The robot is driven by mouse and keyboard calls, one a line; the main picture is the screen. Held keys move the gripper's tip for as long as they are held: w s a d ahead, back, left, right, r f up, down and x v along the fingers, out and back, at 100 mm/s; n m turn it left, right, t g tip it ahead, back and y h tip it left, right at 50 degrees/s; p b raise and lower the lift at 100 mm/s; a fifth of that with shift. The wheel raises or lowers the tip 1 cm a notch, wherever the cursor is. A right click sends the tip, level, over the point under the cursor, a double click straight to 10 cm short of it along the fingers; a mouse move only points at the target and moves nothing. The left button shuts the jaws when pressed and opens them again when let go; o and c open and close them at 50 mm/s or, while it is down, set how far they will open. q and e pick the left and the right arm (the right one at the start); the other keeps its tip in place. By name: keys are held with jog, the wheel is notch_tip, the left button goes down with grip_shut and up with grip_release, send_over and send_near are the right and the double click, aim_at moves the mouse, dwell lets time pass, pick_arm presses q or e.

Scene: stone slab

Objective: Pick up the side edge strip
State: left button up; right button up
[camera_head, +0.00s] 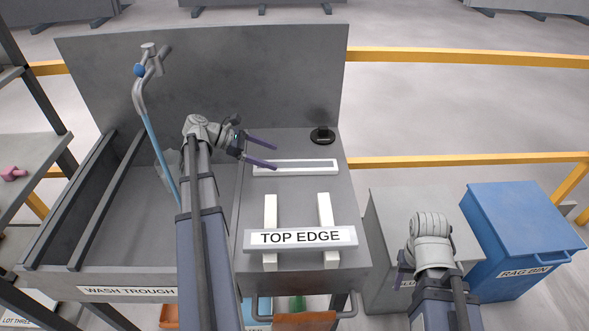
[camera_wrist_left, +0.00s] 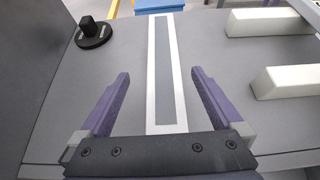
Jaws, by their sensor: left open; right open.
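A strip with a white border and a grey middle (camera_head: 295,167), apparently the side edge strip, lies flat on the grey bench top; it also shows in the left wrist view (camera_wrist_left: 164,75). My left gripper (camera_head: 276,157) is open and empty over its left end in the head view. In the left wrist view its two purple fingers (camera_wrist_left: 160,73) stand on either side of the strip, apart from it. My right gripper (camera_head: 430,268) is at the lower right over the grey bin, well away from the strip; its fingers are mostly hidden.
A TOP EDGE piece (camera_head: 300,238) rests across two white bars (camera_head: 325,208) in front of the strip. A black round-based object (camera_head: 322,134) stands behind it. The wash trough (camera_head: 105,225) is left; a grey bin (camera_head: 390,205) and blue rag bin (camera_head: 520,225) are right.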

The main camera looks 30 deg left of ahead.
aim_at(290, 165)
pick_arm(q)
jog(key=shift+x, duration=0.85)
jog(key=b+x, duration=0.2)
jog(key=x, duration=0.1)
jog(key=b+x, duration=0.1)
jog(key=shift+s+d+f, duration=0.1)
jog(key=shift+d+f, duration=0.25)
jog(key=shift+f, duration=0.05)
jog(key=shift+d, duration=0.15)
grip_shut()
